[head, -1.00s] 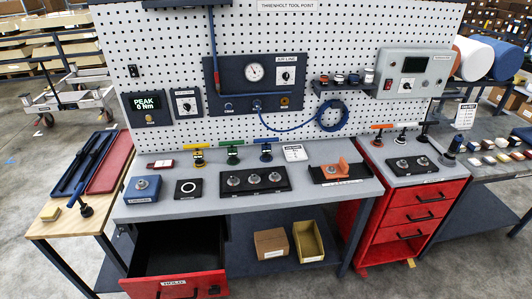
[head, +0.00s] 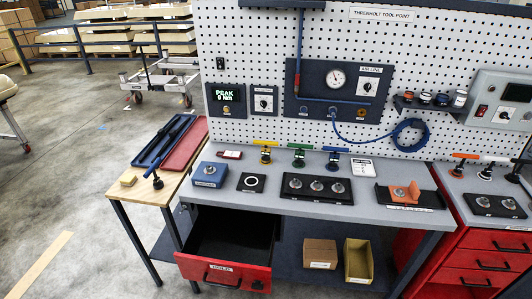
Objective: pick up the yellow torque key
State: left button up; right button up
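The yellow torque key (head: 265,145) stands upright in a dark holder at the back of the grey workbench, below the pegboard. Its yellow crossbar handle is on top and nothing covers it. A green key (head: 299,148) and a blue key (head: 336,153) stand in a row to its right. Neither of my grippers shows in the head view.
A blue block (head: 210,174), a black ring plate (head: 252,182) and a black fixture (head: 317,188) sit on the bench in front of the keys. The red drawer (head: 224,272) below hangs open.

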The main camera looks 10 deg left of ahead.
aim_at(265, 151)
jog(key=z, duration=0.6)
jog(key=i, duration=1)
jog(key=u, duration=2.25)
